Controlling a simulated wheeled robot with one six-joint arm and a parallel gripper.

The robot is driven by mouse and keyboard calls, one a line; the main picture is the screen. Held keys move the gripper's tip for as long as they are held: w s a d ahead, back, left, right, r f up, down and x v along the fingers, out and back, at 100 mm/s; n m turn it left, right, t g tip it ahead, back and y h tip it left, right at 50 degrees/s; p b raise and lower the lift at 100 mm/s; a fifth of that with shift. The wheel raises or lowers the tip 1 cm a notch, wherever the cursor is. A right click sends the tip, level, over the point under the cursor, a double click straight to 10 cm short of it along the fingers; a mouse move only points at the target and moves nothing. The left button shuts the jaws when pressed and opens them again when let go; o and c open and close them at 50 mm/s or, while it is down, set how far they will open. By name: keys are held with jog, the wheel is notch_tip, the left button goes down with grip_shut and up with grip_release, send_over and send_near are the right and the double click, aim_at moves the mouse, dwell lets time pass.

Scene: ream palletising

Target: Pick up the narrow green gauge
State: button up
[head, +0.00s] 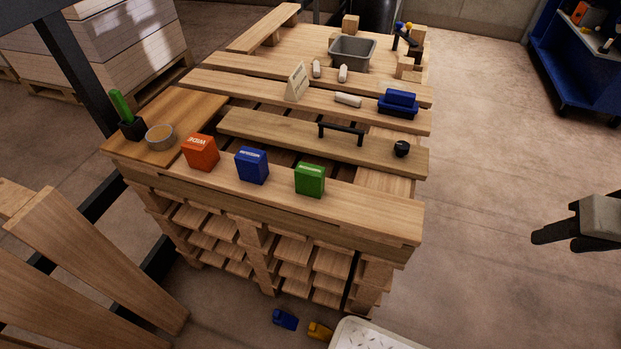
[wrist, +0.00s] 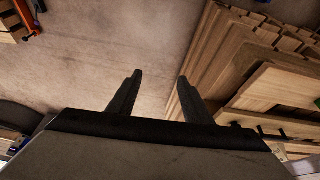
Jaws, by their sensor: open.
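A narrow green stick-like thing (head: 121,106), which looks like the green gauge, stands tilted in a small black holder (head: 132,128). The holder is at the left end of the stacked pallets, and the gauge's lower end is hidden in it. My gripper (head: 553,238) is at the far right of the head view, over the floor and well away from the gauge. In the wrist view my gripper (wrist: 160,76) is open, with nothing between its fingers.
A round bowl (head: 160,137) stands beside the holder. Orange (head: 201,152), blue (head: 252,165) and green (head: 310,179) boxes line the pallet's front edge. A black bar handle (head: 341,132), a sign (head: 298,82) and a grey bin (head: 352,51) are farther back. Floor right of the pallets is clear.

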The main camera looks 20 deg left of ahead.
jog(key=w+a+r+n+g, duration=0.1)
jog(key=w+a+r+n, duration=0.45)
jog(key=a, duration=0.35)
notch_tip(320, 180, up, 7)
jog(key=n+g, duration=0.3)
jog(key=n, duration=0.9)
send_over(310, 169)
jog(key=f, duration=1)
jog(key=shift+s+f, duration=0.2)
jog(key=shift+f, duration=0.2)
jog(key=shift+w+f, duration=0.15)
jog(key=shift+f, duration=2.95)
jog(key=c, duration=1.1)
